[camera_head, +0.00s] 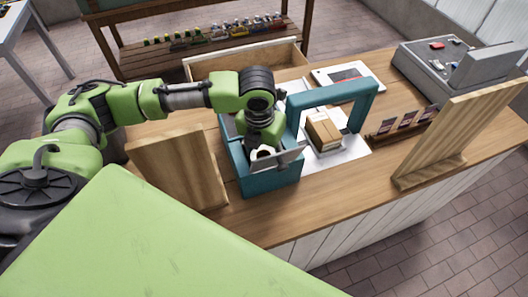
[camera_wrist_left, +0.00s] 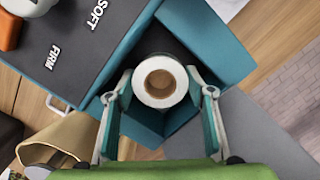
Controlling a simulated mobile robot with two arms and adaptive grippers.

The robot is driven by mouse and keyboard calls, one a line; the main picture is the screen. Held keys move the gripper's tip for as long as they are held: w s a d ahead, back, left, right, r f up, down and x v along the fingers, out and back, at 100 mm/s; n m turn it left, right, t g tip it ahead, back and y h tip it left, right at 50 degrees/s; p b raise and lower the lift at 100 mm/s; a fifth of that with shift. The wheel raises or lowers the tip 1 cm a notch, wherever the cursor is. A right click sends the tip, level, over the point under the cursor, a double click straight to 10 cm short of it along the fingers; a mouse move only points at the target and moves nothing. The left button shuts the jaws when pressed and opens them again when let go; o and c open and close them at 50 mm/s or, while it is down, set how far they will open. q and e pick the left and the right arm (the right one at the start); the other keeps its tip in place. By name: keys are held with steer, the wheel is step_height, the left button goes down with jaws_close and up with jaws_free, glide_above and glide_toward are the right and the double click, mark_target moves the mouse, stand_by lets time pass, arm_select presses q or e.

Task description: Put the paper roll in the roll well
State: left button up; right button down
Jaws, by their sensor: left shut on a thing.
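The white paper roll (camera_wrist_left: 160,80) has a brown core and shows end-on between the fingers of my left gripper (camera_wrist_left: 160,88). The gripper is shut on it. In the head view the roll (camera_head: 262,154) is partly hidden by my left gripper (camera_head: 264,148), which points down over the teal box (camera_head: 272,181) on the counter. In the wrist view, teal walls (camera_wrist_left: 221,45) of the roll well surround the roll's end. I cannot tell how deep the roll sits or whether it touches the bottom. My right gripper is not in view.
A teal arch (camera_head: 365,88) stands right of the box, beside a brown package (camera_head: 323,131). Wooden panels (camera_head: 181,168) stand close left and far right. A dark panel (camera_wrist_left: 75,45) reading SOFT and FIRM adjoins the well. A register (camera_head: 450,67) is at back right.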

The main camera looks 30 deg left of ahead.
arm_select(q)
steer(key=o, duration=1)
steer(key=shift+f, duration=0.1)
steer(key=shift+c, duration=0.2)
step_height(320, 180, up, 12)
steer(key=s+b, duration=0.1)
steer(key=b, duration=0.1)
steer(key=shift+s+r, duration=0.2)
